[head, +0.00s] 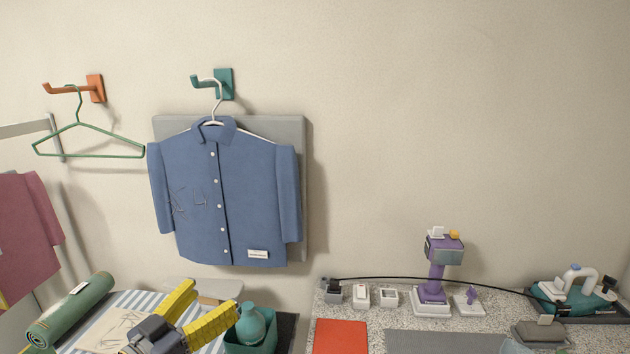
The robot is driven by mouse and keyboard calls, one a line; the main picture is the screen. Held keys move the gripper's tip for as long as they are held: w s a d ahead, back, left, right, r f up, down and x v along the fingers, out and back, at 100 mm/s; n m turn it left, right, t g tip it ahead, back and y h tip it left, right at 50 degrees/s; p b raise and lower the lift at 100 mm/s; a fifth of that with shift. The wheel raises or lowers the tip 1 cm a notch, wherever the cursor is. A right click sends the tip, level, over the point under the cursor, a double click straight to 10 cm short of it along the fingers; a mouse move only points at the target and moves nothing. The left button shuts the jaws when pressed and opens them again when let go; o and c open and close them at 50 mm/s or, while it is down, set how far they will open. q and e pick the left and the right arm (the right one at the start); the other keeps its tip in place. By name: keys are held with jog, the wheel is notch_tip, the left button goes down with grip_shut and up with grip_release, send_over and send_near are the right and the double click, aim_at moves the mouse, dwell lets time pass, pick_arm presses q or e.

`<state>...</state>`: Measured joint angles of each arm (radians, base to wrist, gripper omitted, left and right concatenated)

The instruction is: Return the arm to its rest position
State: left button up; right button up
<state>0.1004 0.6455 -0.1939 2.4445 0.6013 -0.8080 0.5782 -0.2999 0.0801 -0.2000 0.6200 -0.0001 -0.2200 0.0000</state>
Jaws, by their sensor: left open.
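My left gripper (212,299) shows at the bottom left of the head view, with two yellow fingers spread apart and a dark grey body below them. Nothing is seen between its fingers. It is over a surface with a blue-and-white striped cloth (128,301), just left of a teal bottle (250,325) in a teal bin. I cannot tell if it touches any of them. Most of the arm behind it is outside the picture. My right gripper does not show.
A blue shirt (226,195) hangs from a teal hook (223,84) in front of a grey wall panel. A green hanger (85,140) hangs empty on an orange hook. A green roll (70,311) lies at left. A speckled counter (350,310) at right holds a purple device (437,270) and teal iron.

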pick_arm(q)
jog(key=s+a+f+g+y, duration=0.2)
jog(key=s+f+y, duration=0.2)
jog(key=f, duration=0.6)
jog(key=s+a+f+g+y, duration=0.1)
jog(key=s+a+f+y, duration=0.25)
jog(key=f, duration=0.65)
jog(key=s+a+f+m+g+y, duration=0.1)
jog(key=s+a+f+g+y, duration=0.15)
jog(key=s+f, duration=0.5)
jog(key=s+a+f+m+g+y, duration=0.1)
jog(key=s+a+f+g+y, duration=0.2)
jog(key=s, duration=0.7)
jog(key=s+d+f+g+h, duration=0.1)
jog(key=d+f+h, duration=0.15)
jog(key=f, duration=1.35)
jog(key=s+d+f+g+h, duration=0.15)
jog(key=d+f, duration=0.25)
jog(key=f, duration=1.2)
jog(key=s+f+n+g, duration=0.3)
jog(key=s+f, duration=1.7)
jog(key=s, duration=0.1)
jog(key=shift+s+f+n+h, duration=0.3)
jog(key=shift+s+f+n, duration=0.05)
jog(key=shift+s+n, duration=0.05)
